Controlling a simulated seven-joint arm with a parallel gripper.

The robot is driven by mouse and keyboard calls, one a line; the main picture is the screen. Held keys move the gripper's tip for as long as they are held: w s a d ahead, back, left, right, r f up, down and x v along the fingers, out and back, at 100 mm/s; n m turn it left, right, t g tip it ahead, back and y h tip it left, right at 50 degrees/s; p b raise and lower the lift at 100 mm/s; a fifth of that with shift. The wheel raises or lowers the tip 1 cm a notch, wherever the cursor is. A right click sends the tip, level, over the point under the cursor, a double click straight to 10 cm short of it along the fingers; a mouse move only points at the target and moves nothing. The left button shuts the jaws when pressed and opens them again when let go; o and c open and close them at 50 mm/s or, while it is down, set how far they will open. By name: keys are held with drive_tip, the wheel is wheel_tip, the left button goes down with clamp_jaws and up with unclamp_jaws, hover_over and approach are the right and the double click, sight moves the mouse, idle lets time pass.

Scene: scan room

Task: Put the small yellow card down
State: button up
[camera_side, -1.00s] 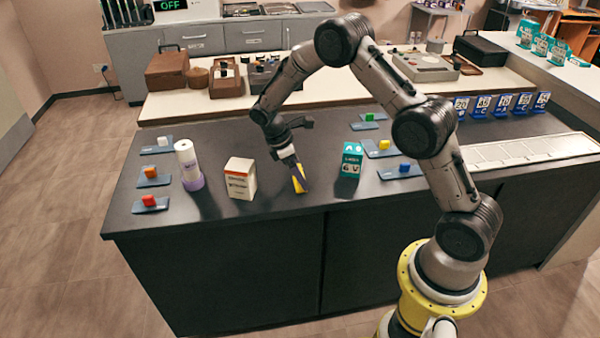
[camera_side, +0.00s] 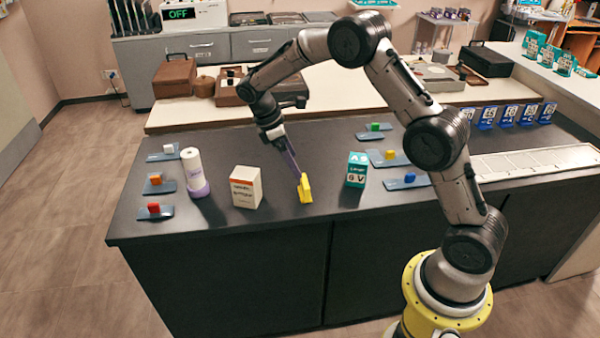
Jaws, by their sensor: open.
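The small yellow card (camera_side: 305,188) stands upright on the dark counter (camera_side: 290,245), close to its front edge. My gripper (camera_side: 296,169) is open, coming down at a slant from the upper left. Its purple finger ends just above and behind the card. I cannot tell whether the finger touches the card. Only one finger shows clearly.
A white and orange box (camera_side: 246,188) and a white and purple bottle (camera_side: 194,173) stand to the left. A teal box (camera_side: 356,170) stands to the right. Small coloured blocks on blue plates lie at both sides. Bare counter lies around the card.

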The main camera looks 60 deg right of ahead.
drive_tip(key=s+a+r+m+t+y, duration=0.1)
drive_tip(key=s+a+r+m+t, duration=0.15)
drive_tip(key=s+r, duration=0.5)
drive_tip(key=s+a+r+m+t+y, duration=0.1)
drive_tip(key=s+a+r+m+t, duration=0.1)
drive_tip(key=s+a+r, duration=0.5)
drive_tip(key=s+r+m+t+y, duration=0.1)
drive_tip(key=s+m+t, duration=0.3)
drive_tip(key=s, duration=1)
drive_tip(key=shift+a+r, duration=0.3)
drive_tip(key=shift+m, duration=0.25)
